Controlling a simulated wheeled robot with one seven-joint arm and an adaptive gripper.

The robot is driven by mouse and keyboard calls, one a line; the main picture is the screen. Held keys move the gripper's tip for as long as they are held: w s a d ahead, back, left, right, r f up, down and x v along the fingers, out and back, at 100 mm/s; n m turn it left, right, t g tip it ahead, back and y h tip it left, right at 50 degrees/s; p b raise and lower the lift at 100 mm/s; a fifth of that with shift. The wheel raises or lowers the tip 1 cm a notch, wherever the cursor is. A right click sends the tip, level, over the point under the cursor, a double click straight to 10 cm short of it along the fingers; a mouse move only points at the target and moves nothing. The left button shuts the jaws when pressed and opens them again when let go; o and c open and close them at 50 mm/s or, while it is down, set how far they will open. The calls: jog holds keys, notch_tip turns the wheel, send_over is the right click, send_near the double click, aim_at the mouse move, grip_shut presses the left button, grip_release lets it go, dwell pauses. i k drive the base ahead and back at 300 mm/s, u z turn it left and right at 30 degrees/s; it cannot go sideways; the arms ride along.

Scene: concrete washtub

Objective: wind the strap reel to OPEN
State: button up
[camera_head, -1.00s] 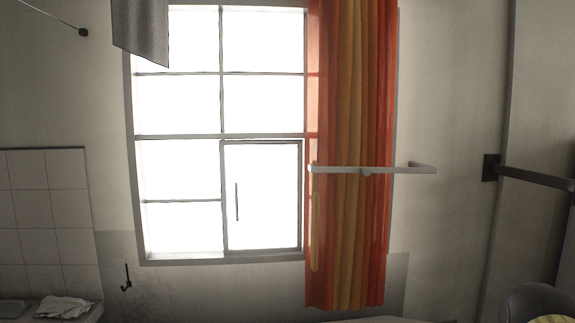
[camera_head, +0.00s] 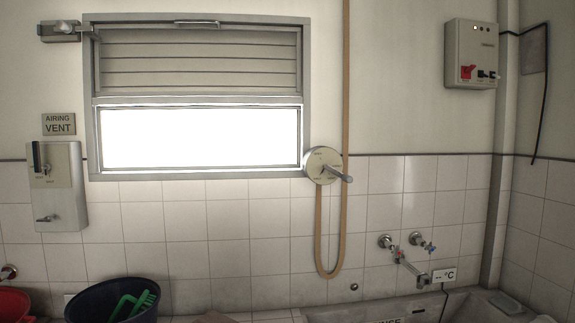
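The strap reel (camera_head: 318,166) is a round pale disc with a crank handle (camera_head: 338,174) pointing right and slightly down. It sits at the lower right corner of a wall window. Small markings ring the disc but are too small to read surely. A tan strap (camera_head: 346,80) comes down from above beside it and hangs in a loop (camera_head: 327,272) below. The window (camera_head: 200,138) has a slatted shutter (camera_head: 200,60) covering its upper part, with a bright pane below. My gripper is not in view.
A grey box (camera_head: 62,200) with a dial hangs under an "AIRING VENT" sign (camera_head: 58,124). A control box (camera_head: 472,55) is at upper right. Taps (camera_head: 405,258) stand over the tub edge (camera_head: 400,310). A dark bucket (camera_head: 90,305) is at lower left. The wall around the reel is clear.

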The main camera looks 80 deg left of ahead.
aim_at(347, 178)
jog(key=u, duration=4.25)
jog(key=k, duration=0.5)
jog(key=z, duration=1.15)
